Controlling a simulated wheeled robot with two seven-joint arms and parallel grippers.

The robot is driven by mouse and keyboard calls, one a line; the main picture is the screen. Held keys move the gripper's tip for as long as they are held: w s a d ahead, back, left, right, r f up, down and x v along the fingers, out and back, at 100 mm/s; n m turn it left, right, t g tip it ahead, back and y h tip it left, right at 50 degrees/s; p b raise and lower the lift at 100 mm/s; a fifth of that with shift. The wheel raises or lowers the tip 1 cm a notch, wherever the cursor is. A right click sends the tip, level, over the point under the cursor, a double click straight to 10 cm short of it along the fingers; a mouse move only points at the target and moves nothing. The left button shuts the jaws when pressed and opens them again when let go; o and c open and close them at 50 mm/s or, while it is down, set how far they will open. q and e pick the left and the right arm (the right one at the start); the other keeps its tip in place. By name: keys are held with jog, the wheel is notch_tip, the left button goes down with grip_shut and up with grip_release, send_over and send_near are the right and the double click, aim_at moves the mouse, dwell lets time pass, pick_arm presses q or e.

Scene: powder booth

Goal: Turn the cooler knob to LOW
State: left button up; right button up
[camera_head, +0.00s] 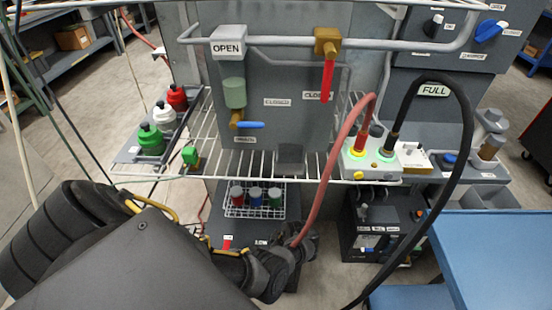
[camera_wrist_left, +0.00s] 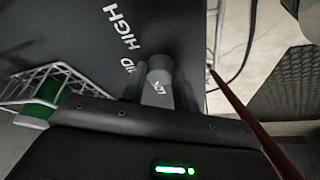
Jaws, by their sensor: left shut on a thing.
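The cooler (camera_head: 222,215) is a dark grey box below the wire shelf, partly hidden by my left arm. The knob's pointer is not clear. My right gripper is in neither view.
A red hose (camera_head: 325,185) comes down close to my left gripper. A black hose (camera_head: 466,150) loops at right. A blue table (camera_head: 490,255) stands at lower right.

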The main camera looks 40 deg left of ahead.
pick_arm(q)
jog(key=shift+a+f+n, duration=0.1)
jog(key=shift+f+n, duration=0.1)
jog(key=shift+n, duration=0.2)
jog(key=shift+r+n+g+b, duration=0.1)
jog(key=shift+n+g+b, duration=0.2)
jog(key=shift+b, duration=0.1)
jog(key=o, duration=0.9)
jog(key=shift+o, duration=0.4)
jog(key=shift+r, duration=0.1)
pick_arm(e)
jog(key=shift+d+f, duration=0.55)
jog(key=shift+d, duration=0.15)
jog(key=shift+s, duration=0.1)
